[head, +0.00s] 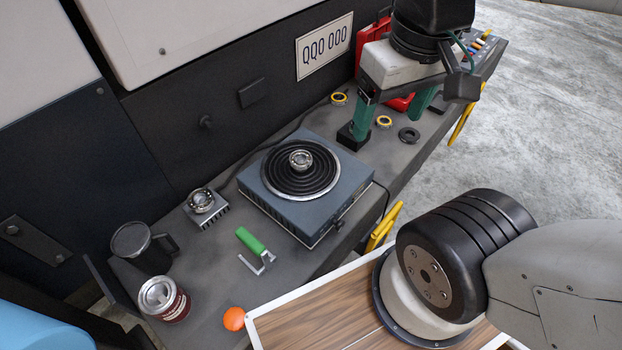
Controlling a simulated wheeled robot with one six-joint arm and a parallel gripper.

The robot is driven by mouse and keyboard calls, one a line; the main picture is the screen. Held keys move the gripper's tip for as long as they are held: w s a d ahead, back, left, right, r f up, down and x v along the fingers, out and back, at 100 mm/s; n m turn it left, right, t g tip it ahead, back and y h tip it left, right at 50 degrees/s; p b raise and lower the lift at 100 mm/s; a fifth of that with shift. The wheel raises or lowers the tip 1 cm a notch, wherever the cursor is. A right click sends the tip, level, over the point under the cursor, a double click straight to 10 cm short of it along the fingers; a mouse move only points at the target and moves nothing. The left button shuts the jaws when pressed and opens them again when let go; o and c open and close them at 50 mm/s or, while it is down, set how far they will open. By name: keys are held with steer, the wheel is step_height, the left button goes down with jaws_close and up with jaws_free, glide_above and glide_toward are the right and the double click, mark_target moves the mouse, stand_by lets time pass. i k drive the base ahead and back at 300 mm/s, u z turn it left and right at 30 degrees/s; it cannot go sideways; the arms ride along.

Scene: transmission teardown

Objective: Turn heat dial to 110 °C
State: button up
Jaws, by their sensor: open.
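The hot plate (265,205) is a blue-grey box with a round black ringed burner on top, standing on the dark bench. A metal ring-shaped part (300,159) sits at the burner's centre. A small dark knob (339,223), apparently the heat dial, shows on the front side face of the box; its marks and setting are too small to read. My gripper (388,118) is at the upper right, beyond the hot plate and apart from it. Its two green fingers are spread wide and hold nothing.
A green-handled tool (250,241), a red can (162,299), a dark mug (132,240) and a small finned device (205,208) are left. A cable runs behind the hot plate.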

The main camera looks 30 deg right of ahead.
mark_target(340, 224)
steer(key=z, duration=0.2)
steer(key=k, duration=0.7)
steer(key=z, duration=0.45)
steer(key=k, duration=0.85)
steer(key=u, duration=1.3)
steer(key=i, duration=0.5)
steer(key=z, duration=0.05)
